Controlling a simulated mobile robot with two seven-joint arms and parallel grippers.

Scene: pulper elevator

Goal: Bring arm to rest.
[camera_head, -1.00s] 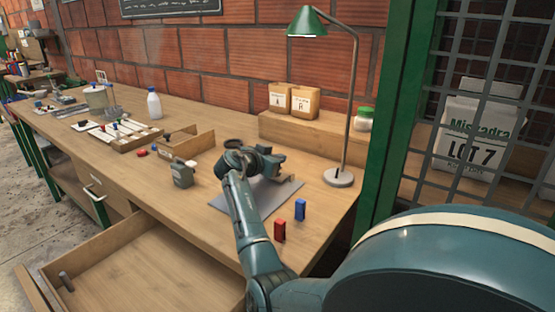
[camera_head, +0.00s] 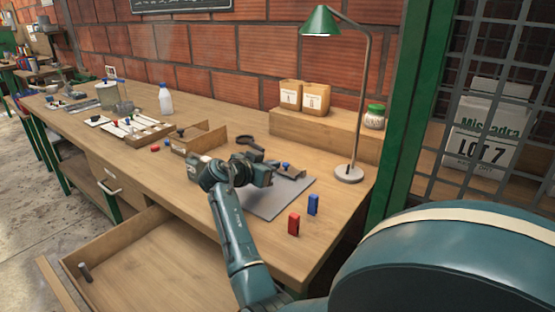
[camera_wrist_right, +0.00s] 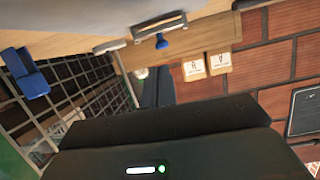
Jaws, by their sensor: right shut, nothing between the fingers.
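My right arm reaches up from the bottom middle of the head view over the wooden workbench (camera_head: 205,215). Its gripper (camera_head: 262,172) is shut and empty, at the left edge of a grey mat (camera_head: 268,204). In the right wrist view the dark shut jaws (camera_wrist_right: 165,118) fill the lower middle, with nothing between them. A dark tool with a blue knob (camera_head: 285,165) lies on the mat, beyond the gripper; the blue knob (camera_wrist_right: 162,41) also shows in the wrist view. My left gripper is not in view.
A red block (camera_head: 293,224) and a blue block (camera_head: 313,204) stand near the front edge. A lamp (camera_head: 349,173) stands behind the mat. An open drawer (camera_head: 150,262) juts out at lower left. A small grey container (camera_head: 193,165) is partly hidden by my wrist.

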